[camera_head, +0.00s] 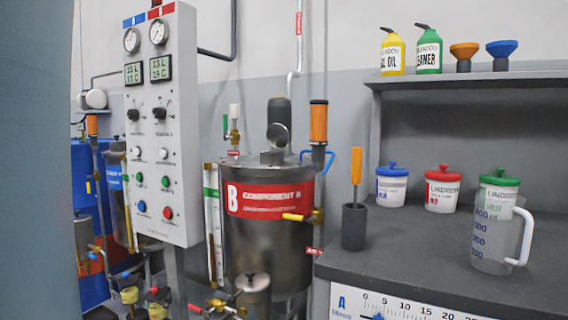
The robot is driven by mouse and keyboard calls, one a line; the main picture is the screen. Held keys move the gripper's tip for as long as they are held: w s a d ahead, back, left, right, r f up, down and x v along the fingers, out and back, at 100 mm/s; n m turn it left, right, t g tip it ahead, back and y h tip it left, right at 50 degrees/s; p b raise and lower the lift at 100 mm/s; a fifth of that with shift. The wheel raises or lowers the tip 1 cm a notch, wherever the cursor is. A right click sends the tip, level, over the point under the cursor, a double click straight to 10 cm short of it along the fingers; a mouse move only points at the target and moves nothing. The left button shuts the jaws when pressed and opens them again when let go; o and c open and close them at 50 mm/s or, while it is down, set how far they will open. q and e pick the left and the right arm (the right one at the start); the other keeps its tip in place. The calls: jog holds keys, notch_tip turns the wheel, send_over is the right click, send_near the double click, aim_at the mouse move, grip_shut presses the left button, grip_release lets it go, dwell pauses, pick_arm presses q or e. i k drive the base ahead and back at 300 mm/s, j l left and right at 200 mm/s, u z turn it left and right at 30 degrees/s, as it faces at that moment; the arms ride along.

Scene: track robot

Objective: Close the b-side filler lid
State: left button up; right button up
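The steel tank with the red "B COMPONENT B" label (265,243) stands in the middle of the view. On its top is a small grey filler neck (272,157). A round grey lid (278,135) stands tilted up above the neck, its round face turned toward me, so it looks open. A dark cylinder (279,108) rises behind the lid. The hinge is too small to make out. Neither of my grippers is in view.
An orange-handled part (318,124) and a blue handle stand right of the lid. The control panel (160,130) is left of the tank. A grey workbench (420,245) with a clear jug (492,235) and tubs is at right. Yellow-handled valve (296,217) sticks out in front.

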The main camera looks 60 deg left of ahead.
aim_at(278, 135)
jog(key=u, duration=1.8)
jog(key=i+u, duration=0.15)
jog(key=i, duration=0.3)
jog(key=i+l+u, duration=0.15)
jog(key=i, duration=0.3)
